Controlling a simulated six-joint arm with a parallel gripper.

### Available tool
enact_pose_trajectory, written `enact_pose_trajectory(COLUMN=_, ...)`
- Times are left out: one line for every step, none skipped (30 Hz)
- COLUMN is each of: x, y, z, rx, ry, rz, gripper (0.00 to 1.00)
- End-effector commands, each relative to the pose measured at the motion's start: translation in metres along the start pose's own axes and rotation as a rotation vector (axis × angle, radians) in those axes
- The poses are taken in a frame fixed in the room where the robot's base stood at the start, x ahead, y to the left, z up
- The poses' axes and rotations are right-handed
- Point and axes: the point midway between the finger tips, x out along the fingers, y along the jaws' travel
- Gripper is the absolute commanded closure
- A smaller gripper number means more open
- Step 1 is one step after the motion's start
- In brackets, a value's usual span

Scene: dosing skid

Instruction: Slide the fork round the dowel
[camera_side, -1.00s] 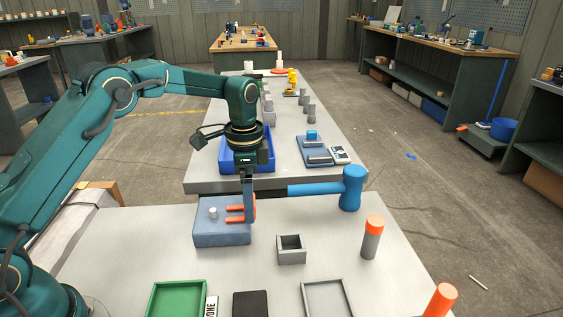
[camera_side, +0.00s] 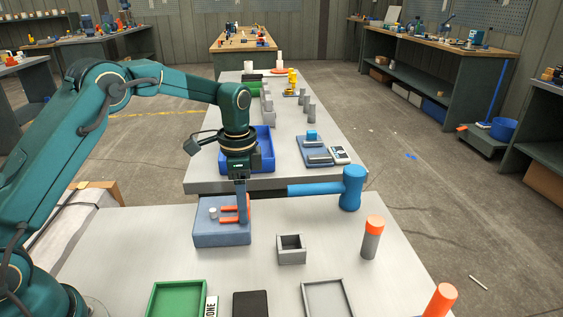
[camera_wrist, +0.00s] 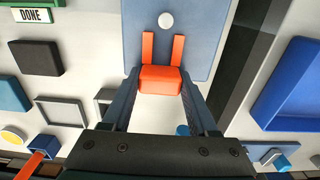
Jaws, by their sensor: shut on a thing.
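The orange fork (camera_side: 230,209) has two prongs that point left in the side view, towards the dowel. In the wrist view the fork (camera_wrist: 161,78) has its prongs pointing up the picture. My gripper (camera_side: 243,205) is shut on the fork's back block, and the wrist view shows both fingers of my gripper (camera_wrist: 160,92) against it. The pale dowel (camera_side: 213,213) stands upright on the blue-grey block (camera_side: 222,236). In the wrist view the dowel (camera_wrist: 166,20) lies just beyond the prong tips, roughly in line with the gap between them. The prongs are apart from it.
A blue mallet (camera_side: 330,189) lies right of the block. A small grey open box (camera_side: 291,257) and an orange-topped grey cylinder (camera_side: 371,240) stand at front right. A green tray (camera_side: 152,312) and a dark block (camera_side: 250,304) are at the front.

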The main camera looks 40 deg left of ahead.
Motion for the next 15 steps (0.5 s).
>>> enact_pose_trajectory(x=-0.001, y=-0.001, z=0.006, rx=-0.003, ry=0.001, rz=-0.001, gripper=1.00)
enact_pose_trajectory(x=-0.001, y=-0.001, z=0.009, rx=-0.003, ry=0.000, rz=-0.001, gripper=1.00)
enact_pose_trajectory(x=-0.001, y=-0.001, z=0.013, rx=-0.004, ry=0.001, rz=-0.001, gripper=1.00)
enact_pose_trajectory(x=-0.001, y=-0.001, z=0.015, rx=-0.004, ry=0.001, rz=-0.002, gripper=1.00)
enact_pose_trajectory(x=-0.001, y=-0.001, z=0.017, rx=-0.003, ry=0.001, rz=-0.002, gripper=1.00)
enact_pose_trajectory(x=-0.001, y=0.000, z=0.019, rx=-0.003, ry=0.000, rz=-0.001, gripper=1.00)
enact_pose_trajectory(x=-0.001, y=0.000, z=0.020, rx=-0.002, ry=0.001, rz=-0.002, gripper=1.00)
enact_pose_trajectory(x=-0.001, y=0.000, z=0.021, rx=-0.002, ry=0.001, rz=-0.003, gripper=1.00)
enact_pose_trajectory(x=-0.001, y=0.000, z=0.022, rx=-0.001, ry=0.001, rz=-0.003, gripper=1.00)
enact_pose_trajectory(x=-0.001, y=0.000, z=0.022, rx=-0.001, ry=0.000, rz=-0.003, gripper=1.00)
enact_pose_trajectory(x=-0.001, y=0.000, z=0.022, rx=-0.001, ry=0.000, rz=-0.003, gripper=1.00)
enact_pose_trajectory(x=-0.001, y=0.000, z=0.022, rx=-0.001, ry=-0.001, rz=-0.002, gripper=1.00)
enact_pose_trajectory(x=-0.001, y=0.000, z=0.023, rx=-0.001, ry=-0.002, rz=-0.002, gripper=1.00)
enact_pose_trajectory(x=-0.001, y=0.000, z=0.023, rx=-0.001, ry=-0.003, rz=-0.002, gripper=1.00)
enact_pose_trajectory(x=-0.001, y=0.000, z=0.023, rx=-0.001, ry=-0.004, rz=-0.002, gripper=1.00)
